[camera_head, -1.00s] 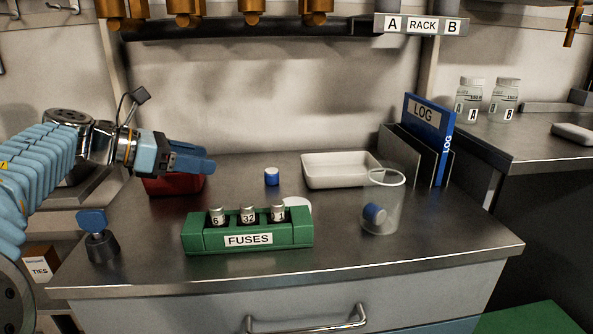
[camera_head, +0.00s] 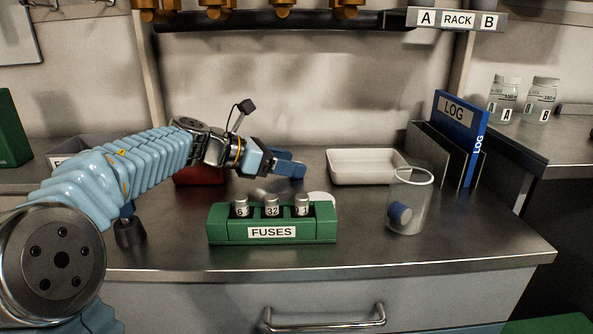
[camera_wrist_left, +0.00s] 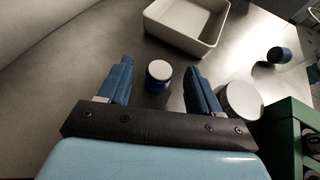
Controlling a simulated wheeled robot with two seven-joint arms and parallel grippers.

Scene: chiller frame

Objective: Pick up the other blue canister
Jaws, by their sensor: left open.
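A small blue canister with a pale top (camera_wrist_left: 158,72) stands upright on the bench in the left wrist view, in line with the gap between my left fingertips. In the head view my left gripper's blue fingers hide it. My left gripper (camera_head: 287,166) is open and empty; its two blue fingers also show in the left wrist view (camera_wrist_left: 158,84). Another blue canister (camera_head: 401,213) lies tilted inside a clear beaker (camera_head: 412,190) at the right; it also shows in the left wrist view (camera_wrist_left: 279,55). My right gripper is out of view.
A green fuse block (camera_head: 225,230) stands in front of my left gripper, with a white round disc (camera_wrist_left: 241,101) beside it. A white tray (camera_head: 367,179) lies behind, right of the fingers. A red bin (camera_head: 199,176) sits behind my left wrist. A blue log binder (camera_head: 458,120) stands at the back right.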

